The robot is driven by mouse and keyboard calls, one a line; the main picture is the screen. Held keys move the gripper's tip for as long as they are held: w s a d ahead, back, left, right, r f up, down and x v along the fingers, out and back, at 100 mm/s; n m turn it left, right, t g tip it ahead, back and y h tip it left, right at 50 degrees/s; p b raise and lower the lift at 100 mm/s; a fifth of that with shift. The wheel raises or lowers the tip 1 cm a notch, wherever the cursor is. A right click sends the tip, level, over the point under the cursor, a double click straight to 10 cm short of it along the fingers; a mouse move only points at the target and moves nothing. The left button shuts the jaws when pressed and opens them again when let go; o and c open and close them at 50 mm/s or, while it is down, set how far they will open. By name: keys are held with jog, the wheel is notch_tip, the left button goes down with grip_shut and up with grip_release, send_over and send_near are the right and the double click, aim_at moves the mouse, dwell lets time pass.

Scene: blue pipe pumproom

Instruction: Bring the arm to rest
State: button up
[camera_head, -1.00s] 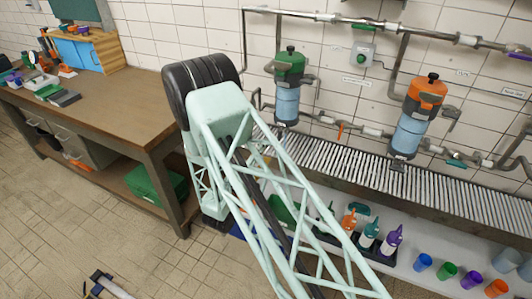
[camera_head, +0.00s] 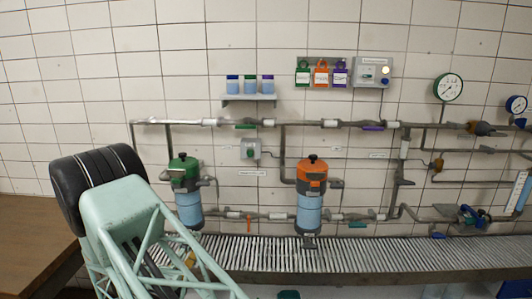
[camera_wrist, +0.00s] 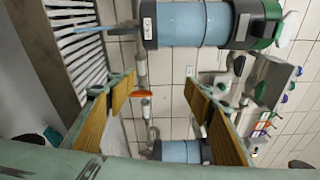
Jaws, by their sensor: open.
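My gripper (camera_wrist: 158,88) shows in the wrist view with its two yellow-padded fingers spread wide apart and nothing between them. Beyond the gap are the wall pipe and a small orange valve handle (camera_wrist: 143,94). My pale green lattice arm fills the lower left of the head view and hides most of the gripper there. The filter with the green top (camera_head: 187,195) stands just right of the arm. It also shows across the top of the wrist view (camera_wrist: 190,24), apart from the fingers.
The orange-topped filter (camera_head: 310,195) hangs farther right on the wall pipes. A slatted metal shelf (camera_head: 350,254) runs below them. A wooden bench (camera_head: 35,235) is at the left edge. Gauges (camera_head: 448,87) and a control box (camera_head: 373,71) are on the wall at right.

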jog(key=w+d+r+m+g+h+b, duration=0.1)
jog(key=d+r+m+g+h, duration=0.25)
jog(key=d+r+m, duration=0.7)
jog(key=w+d+r+m+g+h+b, duration=0.15)
jog(key=d+r+m+h, duration=0.4)
jog(key=d, duration=0.95)
jog(key=s+d+r+m+g+y, duration=0.1)
jog(key=s+d+r+m+g, duration=0.45)
jog(key=d, duration=0.65)
jog(key=s+d+r+m+g, duration=0.2)
jog(key=s+d+r+m, duration=0.55)
jog(key=d, duration=0.35)
jog(key=s+d+r+m+g+y, duration=0.2)
jog(key=s+d+m, duration=0.25)
jog(key=s, duration=0.55)
jog(key=s+d+r+m+g+y, duration=0.2)
jog(key=s+d+m+y, duration=0.3)
jog(key=s, duration=0.6)
jog(key=s+a+m+t+y+p, duration=0.1)
jog(key=s+a+m, duration=0.2)
jog(key=s, duration=0.3)
jog(key=s+a+r+m+t+y+p, duration=0.1)
jog(key=s+a+m+y, duration=0.1)
jog(key=s, duration=0.5)
jog(key=s+a+m+t+y+p, duration=0.1)
jog(key=s+a+m, duration=0.4)
jog(key=s+m, duration=0.1)
jog(key=shift+s+r+y, duration=0.4)
jog(key=shift+s, duration=0.25)
